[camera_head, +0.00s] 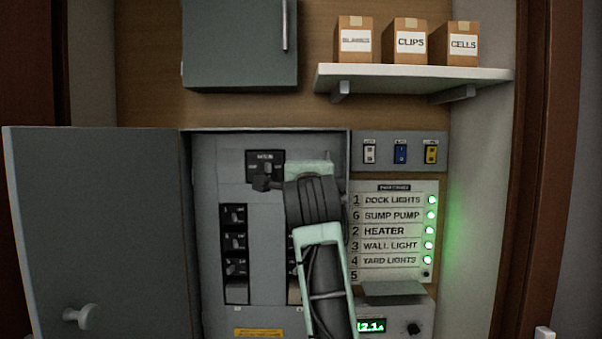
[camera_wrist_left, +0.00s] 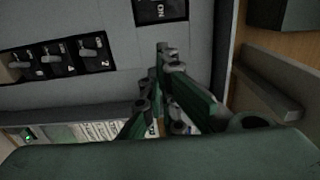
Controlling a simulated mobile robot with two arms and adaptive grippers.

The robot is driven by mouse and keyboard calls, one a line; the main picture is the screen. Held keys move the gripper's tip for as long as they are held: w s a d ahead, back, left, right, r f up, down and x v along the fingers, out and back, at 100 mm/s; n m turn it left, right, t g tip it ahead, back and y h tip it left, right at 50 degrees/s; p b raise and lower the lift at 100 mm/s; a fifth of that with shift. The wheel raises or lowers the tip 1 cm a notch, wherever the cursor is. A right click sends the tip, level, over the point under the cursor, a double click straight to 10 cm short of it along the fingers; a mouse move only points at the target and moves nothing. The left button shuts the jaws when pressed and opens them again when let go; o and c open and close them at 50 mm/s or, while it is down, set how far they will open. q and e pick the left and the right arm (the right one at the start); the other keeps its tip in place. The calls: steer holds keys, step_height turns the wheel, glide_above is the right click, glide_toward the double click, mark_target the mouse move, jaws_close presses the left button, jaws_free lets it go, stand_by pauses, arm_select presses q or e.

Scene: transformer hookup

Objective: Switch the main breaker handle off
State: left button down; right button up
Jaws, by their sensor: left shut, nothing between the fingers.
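The main breaker (camera_head: 265,158) is a black block at the top of the open grey panel, in the head view. My left gripper (camera_head: 262,183) is at its lower edge, its fingers shut and empty; I cannot tell if they touch the handle. The handle is mostly hidden by the fingers, so its position is unclear. In the left wrist view, my left gripper (camera_wrist_left: 164,52) points at the panel face, just short of the black main breaker (camera_wrist_left: 161,10), which bears an ON mark. My right gripper is not in view.
Small breakers (camera_head: 236,254) stand in a column below the main one. The open panel door (camera_head: 98,230) is at left. A label board (camera_head: 393,232) has several lit green lamps. A shelf (camera_head: 415,78) with boxes and a grey cabinet (camera_head: 240,45) are above.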

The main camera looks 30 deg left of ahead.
mark_target(268, 167)
arm_select(q)
steer(key=w+a+p, duration=0.3)
steer(key=a+p, duration=0.2)
steer(key=a, duration=0.1)
steer(key=shift+a, duration=0.4)
steer(key=shift+w, duration=0.2)
